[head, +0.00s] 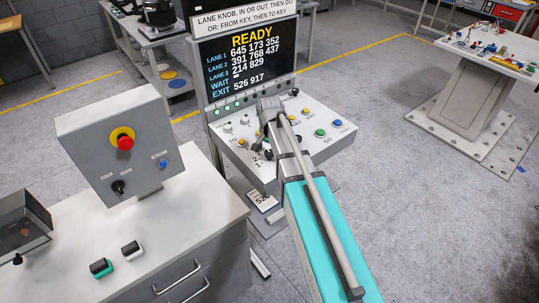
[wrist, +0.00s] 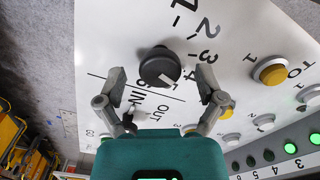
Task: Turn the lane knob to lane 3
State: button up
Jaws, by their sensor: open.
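The lane knob is a round black knob (wrist: 159,67) on the white panel in the wrist view. Its white mark faces the lower right. Printed numbers 1 to 4 run from above it round to its right; the mark points below the 4, at a label partly hidden. My gripper (wrist: 160,74) is open, with one finger to the left of the knob and one to the right, both apart from it in the picture. In the head view my gripper (head: 264,134) is over the left part of the control panel (head: 310,125), and my arm hides part of it.
A screen (head: 250,55) behind the panel reads READY, with lane 3 showing 214 829. A yellow button (wrist: 270,70) and several white buttons sit right of the knob. A small IN/OUT switch (wrist: 132,112) is below it. A bench with a red stop button (head: 125,143) stands left.

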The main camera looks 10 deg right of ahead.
jog(key=shift+f, duration=0.15)
jog(key=c, duration=1.2)
jog(key=shift+o, duration=0.2)
jog(key=shift+n, duration=0.5)
jog(key=n, duration=0.6)
jog(key=o, duration=1.2)
jog(key=shift+c, duration=0.2)
